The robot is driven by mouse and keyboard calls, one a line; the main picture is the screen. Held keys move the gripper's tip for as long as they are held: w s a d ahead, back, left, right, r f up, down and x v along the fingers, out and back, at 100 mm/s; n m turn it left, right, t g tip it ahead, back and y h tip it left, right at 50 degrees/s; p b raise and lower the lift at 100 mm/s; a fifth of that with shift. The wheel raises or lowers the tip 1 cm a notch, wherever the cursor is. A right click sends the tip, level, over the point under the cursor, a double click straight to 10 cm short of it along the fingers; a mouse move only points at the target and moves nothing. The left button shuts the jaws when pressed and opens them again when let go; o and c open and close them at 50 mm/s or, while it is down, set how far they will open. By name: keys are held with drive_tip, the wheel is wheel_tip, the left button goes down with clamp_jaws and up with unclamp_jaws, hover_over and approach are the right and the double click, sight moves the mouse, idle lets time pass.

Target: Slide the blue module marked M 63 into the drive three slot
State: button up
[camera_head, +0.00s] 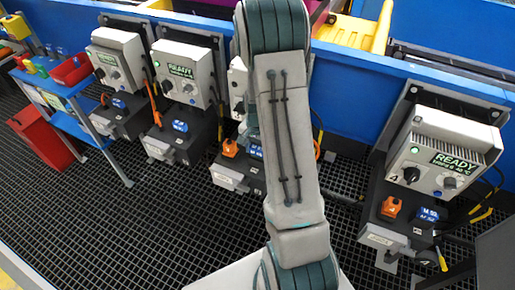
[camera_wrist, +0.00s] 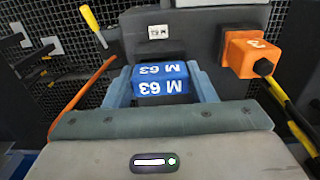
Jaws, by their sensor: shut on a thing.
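The blue module marked M 63 (camera_wrist: 160,80) is between the two fingers of my gripper (camera_wrist: 161,90) in the wrist view, its lettering upside down there. My gripper is shut on it. The module is up against a dark drive housing (camera_wrist: 195,45); the slot itself is hidden, and I cannot tell how far in the module sits. In the head view my arm covers much of the third drive (camera_head: 237,85) and hides my gripper. A blue patch (camera_head: 255,151) shows low on that drive, beside its orange plug (camera_head: 230,148).
An orange plug (camera_wrist: 248,55) with a cable sits close right of my gripper in the wrist view. A yellow-handled tool (camera_wrist: 92,20) is at upper left. Other drives (camera_head: 187,75) stand along the blue conveyor wall, one marked 4 (camera_head: 440,155) at right. The grated floor (camera_head: 150,220) is clear.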

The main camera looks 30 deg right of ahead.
drive_tip(key=shift+f+b, duration=0.55)
drive_tip(key=shift+f, duration=0.25)
drive_tip(key=o, duration=1.1)
drive_tip(key=shift+r, duration=0.15)
wheel_tip(320, 180, up, 14)
drive_tip(key=shift+f, duration=0.2)
